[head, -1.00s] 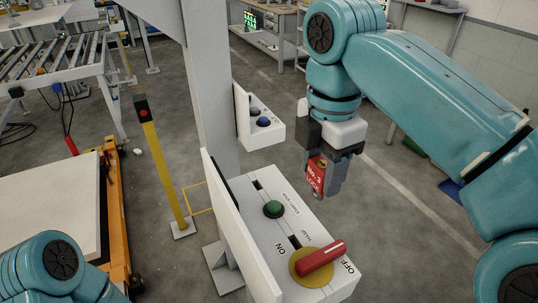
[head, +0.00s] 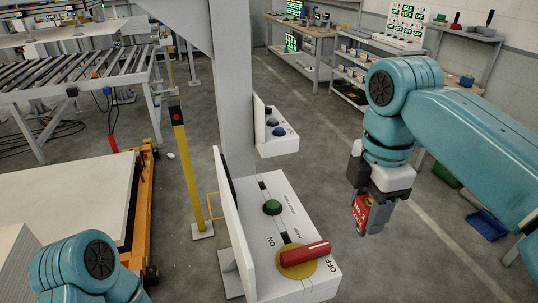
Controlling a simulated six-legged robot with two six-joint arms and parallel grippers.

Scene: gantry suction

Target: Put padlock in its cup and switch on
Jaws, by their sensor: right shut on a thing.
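My right gripper (head: 372,212) is shut on a red padlock (head: 361,207) with pale lettering, held in the air to the right of the switch box. The jaws hide part of the padlock. The white switch box (head: 315,284) has a red rotary handle (head: 304,254) on a yellow disc (head: 284,268). The handle points right, towards the OFF label; ON is at its left. A slot marked HASP and a green button (head: 272,207) lie behind the handle. My left gripper is out of view. I cannot make out the padlock's cup.
A grey post (head: 232,100) rises behind the switch box, with a smaller button box (head: 277,145) on it. A yellow post (head: 185,170) stands to the left. Shelves with several small items (head: 375,80) stand at the back right. Floor right of the box is open.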

